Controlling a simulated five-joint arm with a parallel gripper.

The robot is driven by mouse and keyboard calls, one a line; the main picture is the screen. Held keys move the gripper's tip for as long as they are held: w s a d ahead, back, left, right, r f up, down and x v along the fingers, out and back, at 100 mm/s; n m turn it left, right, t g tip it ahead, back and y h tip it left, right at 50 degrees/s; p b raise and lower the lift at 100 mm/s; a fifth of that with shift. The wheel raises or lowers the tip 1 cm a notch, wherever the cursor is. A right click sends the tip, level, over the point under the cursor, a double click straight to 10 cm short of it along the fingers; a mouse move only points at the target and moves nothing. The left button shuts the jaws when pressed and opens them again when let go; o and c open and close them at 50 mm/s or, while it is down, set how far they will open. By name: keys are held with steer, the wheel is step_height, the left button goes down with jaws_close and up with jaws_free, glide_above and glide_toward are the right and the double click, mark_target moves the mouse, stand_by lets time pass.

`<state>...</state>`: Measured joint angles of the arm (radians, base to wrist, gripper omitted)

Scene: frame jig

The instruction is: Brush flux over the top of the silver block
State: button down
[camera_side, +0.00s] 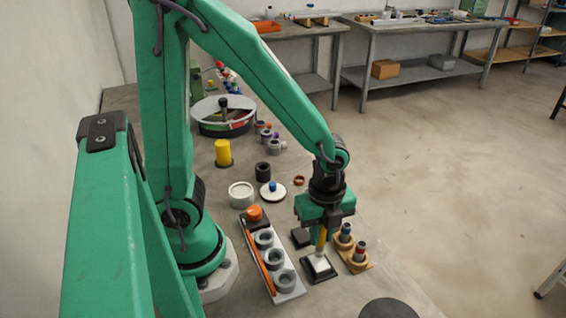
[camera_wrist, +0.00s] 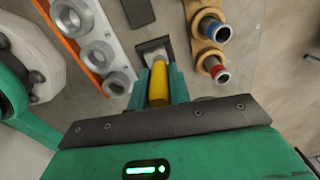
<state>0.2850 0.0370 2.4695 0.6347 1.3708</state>
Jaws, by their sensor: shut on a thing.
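My gripper (camera_side: 322,228) is shut on a yellow-handled brush (camera_side: 321,240) that points down at the bench. In the wrist view the brush's yellow handle (camera_wrist: 158,84) sits between my green fingers. The brush's pale lower end is over the silver block (camera_side: 320,266), which sits on a dark square base (camera_side: 318,277). In the wrist view the block (camera_wrist: 154,54) is partly hidden behind the brush, and its dark base (camera_wrist: 147,45) shows around it. The tip appears at or just above the block's top; I cannot tell whether it touches. No flux is discernible on the block.
A grey tray (camera_side: 291,294) with several grey rings and an orange rod (camera_side: 262,268) lies to the left. Wooden holders with blue- and red-topped pieces (camera_side: 344,237) stand close on the right. A white round pot (camera_side: 241,193) and a blue-knobbed lid (camera_side: 272,194) stand behind.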

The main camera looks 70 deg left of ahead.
steer(key=shift+d, duration=0.1)
steer(key=shift+d, duration=1.5)
steer(key=shift+f, duration=0.1)
steer(key=shift+a, duration=1.6)
steer(key=shift+d, duration=0.1)
steer(key=shift+d, duration=1.5)
step_height(320, 180, up, 6)
steer(key=shift+r, duration=0.3)
